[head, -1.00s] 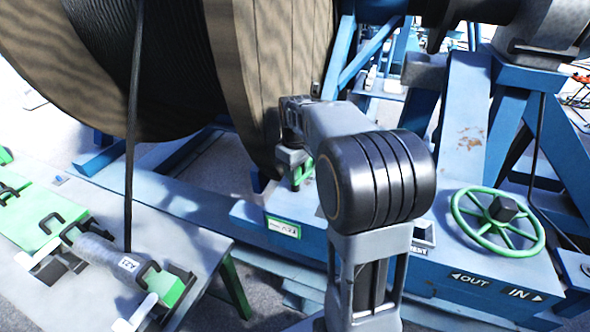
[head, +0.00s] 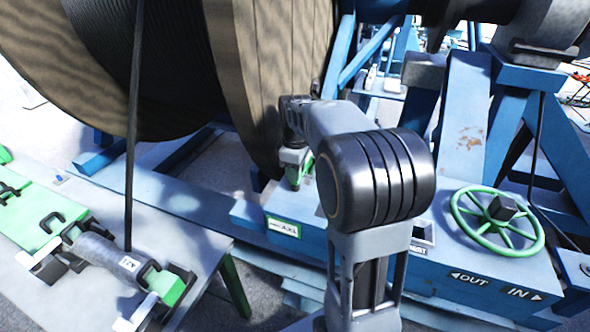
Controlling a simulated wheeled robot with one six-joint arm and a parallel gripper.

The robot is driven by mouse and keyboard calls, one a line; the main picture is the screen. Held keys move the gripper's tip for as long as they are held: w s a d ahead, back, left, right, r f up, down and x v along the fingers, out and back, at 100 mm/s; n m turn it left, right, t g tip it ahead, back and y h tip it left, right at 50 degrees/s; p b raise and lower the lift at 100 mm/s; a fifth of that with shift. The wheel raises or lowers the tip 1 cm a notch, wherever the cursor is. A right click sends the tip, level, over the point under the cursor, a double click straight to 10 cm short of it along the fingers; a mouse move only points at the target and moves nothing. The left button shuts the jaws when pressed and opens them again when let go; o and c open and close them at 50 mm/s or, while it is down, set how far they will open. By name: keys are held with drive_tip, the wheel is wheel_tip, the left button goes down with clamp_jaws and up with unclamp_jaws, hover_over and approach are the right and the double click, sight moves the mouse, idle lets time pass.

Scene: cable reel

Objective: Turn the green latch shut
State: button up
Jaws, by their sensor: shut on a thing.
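The green latch (head: 308,166) shows only in part beside the wooden reel flange, in the head view. It stands on the blue frame near a small green-bordered label (head: 283,228). My gripper (head: 294,172) points down at the latch and is shut on it. My own arm comes from the lower middle and hides much of the area right of the latch. The fingertips are small and partly hidden, so the latch's exact angle is hard to tell.
The large wooden cable reel (head: 262,85) stands close behind my gripper. A green handwheel (head: 497,222) sits on the blue frame (head: 480,268) at right, above OUT and IN labels. A bench (head: 205,243) at left bears a grey cable fitting (head: 105,255) and green blocks.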

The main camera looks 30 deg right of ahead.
drive_tip(key=o, duration=0.9)
wheel_tip(320, 180, up, 14)
drive_tip(key=shift+f, duration=0.1)
idle(0.3)
idle(0.4)
